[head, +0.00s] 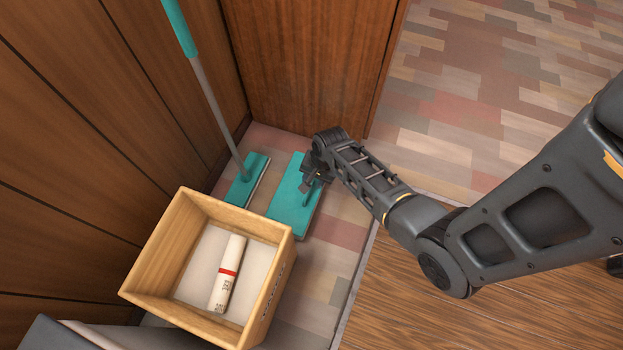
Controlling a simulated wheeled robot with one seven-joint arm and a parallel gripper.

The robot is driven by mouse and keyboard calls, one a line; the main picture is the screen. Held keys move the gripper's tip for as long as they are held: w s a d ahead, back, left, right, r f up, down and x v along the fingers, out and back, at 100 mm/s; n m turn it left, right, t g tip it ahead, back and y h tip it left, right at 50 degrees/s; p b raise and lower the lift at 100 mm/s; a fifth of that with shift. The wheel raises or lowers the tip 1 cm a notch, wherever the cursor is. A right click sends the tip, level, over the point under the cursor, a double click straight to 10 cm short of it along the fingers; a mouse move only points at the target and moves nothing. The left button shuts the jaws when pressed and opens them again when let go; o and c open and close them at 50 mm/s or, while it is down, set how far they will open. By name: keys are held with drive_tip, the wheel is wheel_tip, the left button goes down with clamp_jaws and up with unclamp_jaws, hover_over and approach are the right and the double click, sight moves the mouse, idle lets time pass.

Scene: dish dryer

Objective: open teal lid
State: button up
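A flat teal rectangular piece (290,212), which may be the teal lid, lies low on the tiled floor near the wooden corner. It looks level, and I cannot make out a hinge or a container under it. My gripper (309,183) is over its upper right part, at a small dark handle-like piece. My wrist and arm hide part of the teal surface. The fingers are small and dark, so I cannot tell whether they are open, shut, or touching it.
A teal flat mop (246,183) with a grey pole leans in the corner. A light wooden box (276,268) holding a white tube with a red band (228,272) stands in front. Wooden panels (300,65) close the back. Open floor (480,120) lies to the right.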

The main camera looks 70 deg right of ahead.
drive_tip(key=shift+w+f+b, duration=0.2)
drive_tip(key=shift+f+b, duration=0.25)
drive_tip(key=shift+f, duration=0.8)
drive_tip(key=shift+c, duration=0.4)
clamp_jaws()
